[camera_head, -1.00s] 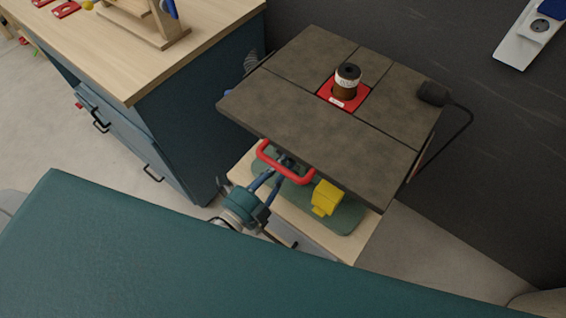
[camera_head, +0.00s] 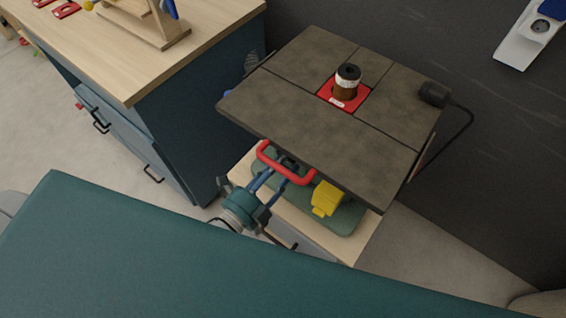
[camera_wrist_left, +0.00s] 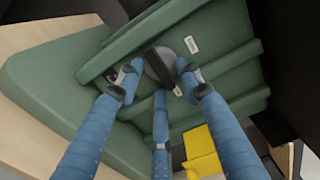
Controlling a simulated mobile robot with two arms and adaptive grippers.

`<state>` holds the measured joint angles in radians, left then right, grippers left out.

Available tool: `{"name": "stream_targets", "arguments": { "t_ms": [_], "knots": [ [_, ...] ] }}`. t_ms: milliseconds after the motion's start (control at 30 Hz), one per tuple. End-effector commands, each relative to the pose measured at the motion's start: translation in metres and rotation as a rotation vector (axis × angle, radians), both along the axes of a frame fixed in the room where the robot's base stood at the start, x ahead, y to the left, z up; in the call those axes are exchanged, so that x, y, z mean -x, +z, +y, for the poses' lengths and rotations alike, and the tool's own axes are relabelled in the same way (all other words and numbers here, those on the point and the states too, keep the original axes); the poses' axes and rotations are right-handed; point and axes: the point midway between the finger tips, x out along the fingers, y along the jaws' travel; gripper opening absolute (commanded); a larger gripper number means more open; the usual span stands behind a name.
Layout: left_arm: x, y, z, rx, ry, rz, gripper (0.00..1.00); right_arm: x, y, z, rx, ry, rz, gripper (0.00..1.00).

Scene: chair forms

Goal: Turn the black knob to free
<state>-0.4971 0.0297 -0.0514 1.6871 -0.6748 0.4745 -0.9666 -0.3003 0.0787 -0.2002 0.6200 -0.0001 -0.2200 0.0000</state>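The black knob (camera_wrist_left: 158,64) is a dark bar on a round grey base, on the sloping face of a green machine body (camera_wrist_left: 60,75) in the left wrist view. My left gripper (camera_wrist_left: 160,78) has its blue fingers spread, with the dark fingertips on either side of the knob and a third finger below it. The fingers look open, and contact with the knob cannot be made out. In the head view my left gripper (camera_head: 280,172) reaches under the dark tabletop (camera_head: 300,110), near a red bar handle (camera_head: 287,168). The knob is not clear there. My right gripper is not in view.
A yellow block (camera_head: 326,197) sits right of my left gripper and shows in the wrist view too (camera_wrist_left: 202,152). The tabletop overhangs my gripper closely. A brown-and-black cylinder (camera_head: 346,85) stands on its red plate. A wooden-topped cabinet (camera_head: 150,60) stands at the left.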

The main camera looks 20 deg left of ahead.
Motion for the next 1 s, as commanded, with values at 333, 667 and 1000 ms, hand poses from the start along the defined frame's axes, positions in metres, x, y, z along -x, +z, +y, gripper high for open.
{"name": "stream_targets", "arguments": {
  "t_ms": [333,667,1000],
  "knots": [
    [0.035,-0.002,0.012,-0.002,0.0,0.005,0.36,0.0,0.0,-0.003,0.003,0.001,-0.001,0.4],
    [0.096,-0.001,0.035,0.0,0.001,0.004,0.36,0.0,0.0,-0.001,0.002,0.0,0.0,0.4],
    [0.113,0.0,0.041,0.0,-0.001,-0.001,0.36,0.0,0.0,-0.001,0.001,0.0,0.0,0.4]
  ]
}}
